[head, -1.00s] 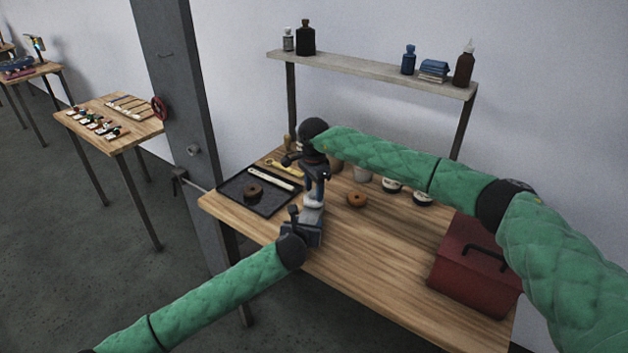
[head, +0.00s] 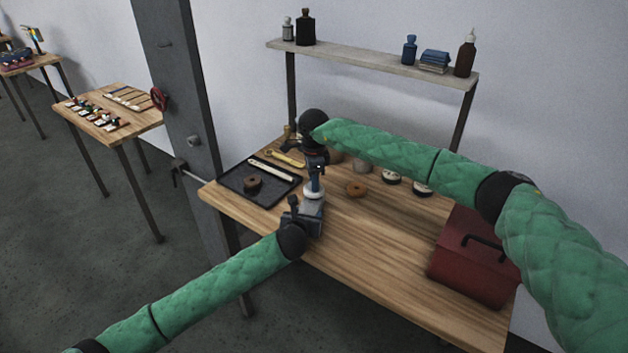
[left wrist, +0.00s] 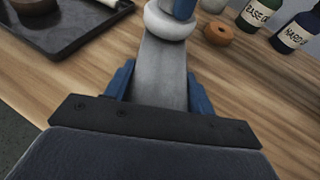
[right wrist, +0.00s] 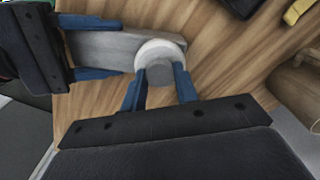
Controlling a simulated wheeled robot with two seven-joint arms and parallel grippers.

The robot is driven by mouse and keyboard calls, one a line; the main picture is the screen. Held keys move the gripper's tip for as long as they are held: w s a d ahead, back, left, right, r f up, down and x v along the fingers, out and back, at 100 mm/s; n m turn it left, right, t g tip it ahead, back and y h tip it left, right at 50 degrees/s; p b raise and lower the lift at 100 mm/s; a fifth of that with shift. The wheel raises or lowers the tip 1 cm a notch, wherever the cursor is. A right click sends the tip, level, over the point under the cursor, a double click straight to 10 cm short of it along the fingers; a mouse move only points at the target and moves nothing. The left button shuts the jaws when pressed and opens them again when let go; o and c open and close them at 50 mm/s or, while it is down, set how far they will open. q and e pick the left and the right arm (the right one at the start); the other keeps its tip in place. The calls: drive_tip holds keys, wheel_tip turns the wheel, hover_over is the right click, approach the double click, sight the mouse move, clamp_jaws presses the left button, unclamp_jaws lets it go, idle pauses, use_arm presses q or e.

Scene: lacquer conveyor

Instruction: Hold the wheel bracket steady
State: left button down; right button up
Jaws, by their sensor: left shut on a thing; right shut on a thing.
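The wheel bracket is a grey bar (left wrist: 160,75), with a white ring (left wrist: 170,20) at its far end. My left gripper (head: 304,216) is shut on the bar, its blue fingers on both sides in the left wrist view (left wrist: 148,88). The bracket is held above the table's front edge. My right gripper (head: 315,172) comes down from above and is shut on a grey round piece (right wrist: 160,73) seated at the white ring (right wrist: 152,48). The right wrist view also shows the bar (right wrist: 105,48) between my left gripper's fingers. The gripped faces are hidden.
A dark tray (head: 238,185) holds a brown ring (head: 253,184) and a pale tool (head: 270,170). A yellow wrench (head: 287,158) lies near it. An orange-brown ring (head: 356,189) and jars stand behind. A red toolbox (head: 470,262) is at right; the table (head: 385,250) between is clear.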

drive_tip(key=m, duration=0.8)
drive_tip(key=shift+m, duration=0.3)
drive_tip(key=m, duration=0.9)
drive_tip(key=o, duration=1.1)
drive_tip(key=shift+r, duration=2.2)
